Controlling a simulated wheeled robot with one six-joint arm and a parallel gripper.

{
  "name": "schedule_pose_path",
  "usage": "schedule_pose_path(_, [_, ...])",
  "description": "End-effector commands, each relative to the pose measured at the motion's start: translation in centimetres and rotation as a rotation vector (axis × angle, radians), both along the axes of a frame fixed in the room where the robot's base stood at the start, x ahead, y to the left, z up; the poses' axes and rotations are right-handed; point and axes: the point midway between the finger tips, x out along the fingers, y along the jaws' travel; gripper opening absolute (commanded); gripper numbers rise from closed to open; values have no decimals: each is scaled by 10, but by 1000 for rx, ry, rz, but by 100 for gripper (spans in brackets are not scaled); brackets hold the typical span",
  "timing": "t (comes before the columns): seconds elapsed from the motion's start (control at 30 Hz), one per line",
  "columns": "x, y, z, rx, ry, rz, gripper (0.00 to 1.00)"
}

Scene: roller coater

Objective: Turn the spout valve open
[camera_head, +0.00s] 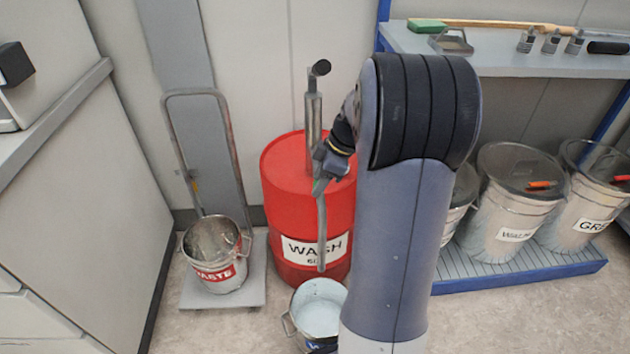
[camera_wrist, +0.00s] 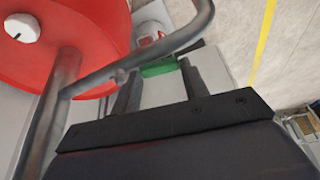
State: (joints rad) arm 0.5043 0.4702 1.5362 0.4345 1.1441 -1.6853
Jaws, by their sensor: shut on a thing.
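A red drum (camera_head: 285,190) labelled WASH stands against the wall, with a grey pump pipe (camera_head: 312,118) rising from its top. A grey spout tube (camera_head: 322,235) hangs down in front of the drum, its lower end above an open bucket (camera_head: 318,308). My gripper (camera_head: 322,165) is at the upper part of the spout, partly hidden by my arm. In the wrist view, the green spout valve handle (camera_wrist: 158,68) lies between my fingers (camera_wrist: 163,70), and they are shut on it. The curved metal spout (camera_wrist: 150,57) passes just beyond the fingertips.
A WASTE bucket (camera_head: 213,258) stands on a platform trolley (camera_head: 240,290) to the left. Lidded bins (camera_head: 515,210) stand on a slatted blue-edged platform (camera_head: 530,268) at right. A shelf (camera_head: 480,62) holds tools above them. Floor is clear in front of the trolley.

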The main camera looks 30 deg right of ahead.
Motion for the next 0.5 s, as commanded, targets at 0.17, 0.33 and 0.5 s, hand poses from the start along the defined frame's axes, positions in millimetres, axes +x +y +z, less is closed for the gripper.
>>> schedule_pose_path(0.17, [-2,-6,-1,-1,4,98,1])
schedule_pose_path(0.33, [-3,-8,-1,-1,5,158,1])
schedule_pose_path(0.5, [-4,-10,-1,-2,5,188,1])
